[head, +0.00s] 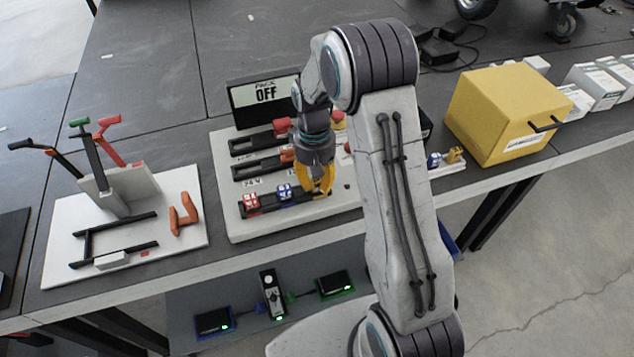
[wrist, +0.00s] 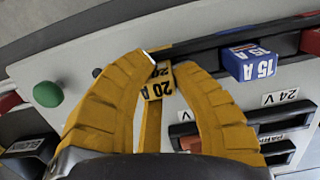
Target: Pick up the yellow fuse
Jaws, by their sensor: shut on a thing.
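The yellow fuse (wrist: 158,84), marked 20 A, sits between the yellow fingers of my gripper (wrist: 160,62) in the wrist view. The fingers are shut on it. The fuse is at the end of the black fuse rail (head: 312,197), beside the blue fuse; I cannot tell whether it is still seated. In the head view my gripper (head: 322,190) reaches down to the right end of that rail and hides the yellow fuse. The blue 15 A fuse (head: 285,192) and the red fuse (head: 251,202) stand in the rail to the left; the blue one also shows in the wrist view (wrist: 250,63).
The white fuse board (head: 240,225) has more black slots and a sign reading OFF (head: 265,95). A green knob (wrist: 47,94) is near the gripper. A tool rack (head: 105,185) stands left, and a yellow box (head: 505,110) right. My arm hides part of the board.

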